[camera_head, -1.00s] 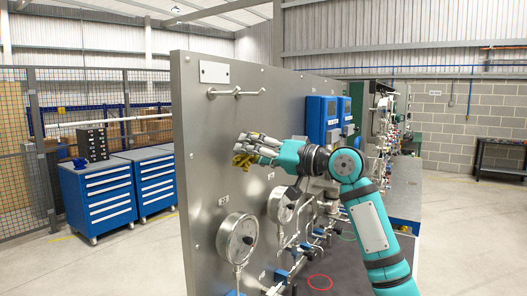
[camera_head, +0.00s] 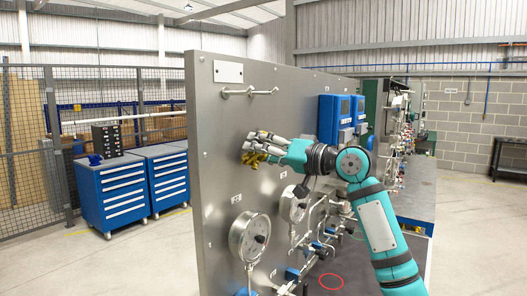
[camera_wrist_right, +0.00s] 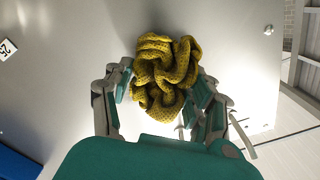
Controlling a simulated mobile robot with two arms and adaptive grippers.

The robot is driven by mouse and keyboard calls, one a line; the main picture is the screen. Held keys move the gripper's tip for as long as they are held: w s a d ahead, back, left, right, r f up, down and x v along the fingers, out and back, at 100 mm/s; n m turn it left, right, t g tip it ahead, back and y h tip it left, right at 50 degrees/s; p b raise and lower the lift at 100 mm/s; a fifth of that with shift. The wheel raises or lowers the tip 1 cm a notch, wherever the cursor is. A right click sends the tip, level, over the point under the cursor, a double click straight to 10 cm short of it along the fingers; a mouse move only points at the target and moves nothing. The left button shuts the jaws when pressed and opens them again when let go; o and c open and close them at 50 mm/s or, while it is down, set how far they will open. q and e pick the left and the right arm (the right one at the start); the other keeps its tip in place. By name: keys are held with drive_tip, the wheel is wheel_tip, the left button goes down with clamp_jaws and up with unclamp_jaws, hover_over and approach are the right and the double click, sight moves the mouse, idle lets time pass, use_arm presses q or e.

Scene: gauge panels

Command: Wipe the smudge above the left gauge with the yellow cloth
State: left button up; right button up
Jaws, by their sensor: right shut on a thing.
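My right gripper (camera_head: 262,148) is shut on the yellow cloth (camera_head: 254,158), a bunched-up knit bundle. In the right wrist view the cloth (camera_wrist_right: 165,75) sits between the fingers, close to the grey panel; whether it touches the panel I cannot tell. The left gauge (camera_head: 250,237) is a round dial low on the panel, below the gripper. A second gauge (camera_head: 293,204) stands to its right. I cannot make out a smudge on the panel above the left gauge. My left gripper is not in view.
The metal panel (camera_head: 222,150) carries a hook rail (camera_head: 250,91) and a blank plate (camera_head: 228,71) near its top. Blue boxes (camera_head: 335,118), pipes and valves lie to the right of the gripper. Blue drawer cabinets (camera_head: 112,195) stand behind at left.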

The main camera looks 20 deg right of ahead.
drive_tip(key=shift+p+x, duration=0.45)
drive_tip(key=shift+x, duration=0.35)
